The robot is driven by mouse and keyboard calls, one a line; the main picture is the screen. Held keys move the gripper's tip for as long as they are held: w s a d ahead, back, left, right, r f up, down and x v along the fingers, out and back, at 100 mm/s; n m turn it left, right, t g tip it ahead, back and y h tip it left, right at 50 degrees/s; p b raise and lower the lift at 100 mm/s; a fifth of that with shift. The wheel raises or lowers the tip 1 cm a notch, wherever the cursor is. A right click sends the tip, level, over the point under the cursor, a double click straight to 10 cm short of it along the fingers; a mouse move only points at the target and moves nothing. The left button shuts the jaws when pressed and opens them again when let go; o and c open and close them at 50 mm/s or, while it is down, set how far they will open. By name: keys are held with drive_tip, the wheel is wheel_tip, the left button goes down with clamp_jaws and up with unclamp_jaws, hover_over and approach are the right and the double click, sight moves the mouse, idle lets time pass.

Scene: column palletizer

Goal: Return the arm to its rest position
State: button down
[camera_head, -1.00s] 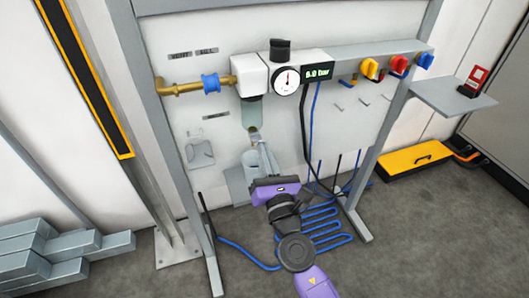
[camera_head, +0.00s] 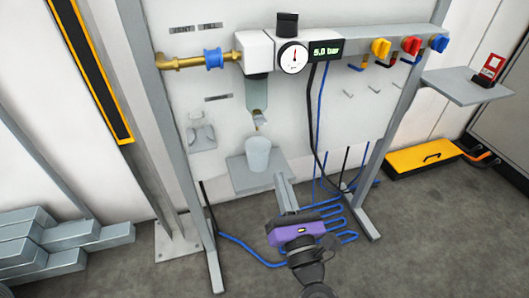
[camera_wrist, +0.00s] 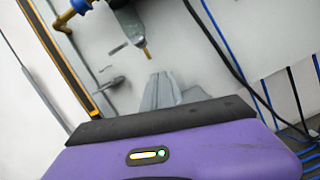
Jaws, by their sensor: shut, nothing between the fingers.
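My gripper (camera_head: 284,192) is in the lower middle of the head view, in front of the pneumatic panel. Its grey fingers are together with nothing between them, and they point up toward the panel. It is apart from the panel, to the lower right of a pale cup (camera_head: 257,154) that stands on a small grey shelf (camera_head: 245,182). In the wrist view the finger pair (camera_wrist: 160,92) shows beyond my purple gripper body, and the cup is not clearly visible there.
Above the cup hang a filter bowl with a brass drain (camera_head: 258,95) and a gauge (camera_head: 292,57). Blue hose coils (camera_head: 335,222) lie on the floor behind my gripper. A side shelf (camera_head: 465,88) juts out at right. Grey bars (camera_head: 45,245) are stacked at left. Open floor lies at lower right.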

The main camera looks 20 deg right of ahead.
drive_tip(key=s+d+f+m+g, duration=0.1)
drive_tip(key=s+m+g, duration=0.1)
drive_tip(key=s+m, duration=0.95)
drive_tip(key=s+d+f+m+g+y, duration=0.1)
drive_tip(key=s+f+m+g, duration=0.1)
drive_tip(key=s+m, duration=0.9)
drive_tip(key=s+d+f+m+g, duration=0.1)
drive_tip(key=s+d+m+g, duration=0.1)
drive_tip(key=s+m, duration=0.95)
wheel_tip(320, 180, up, 28)
drive_tip(key=s+n+p, duration=0.1)
drive_tip(key=p, duration=2.7)
drive_tip(key=shift+a+n, duration=0.25)
drive_tip(key=shift+n, duration=0.15)
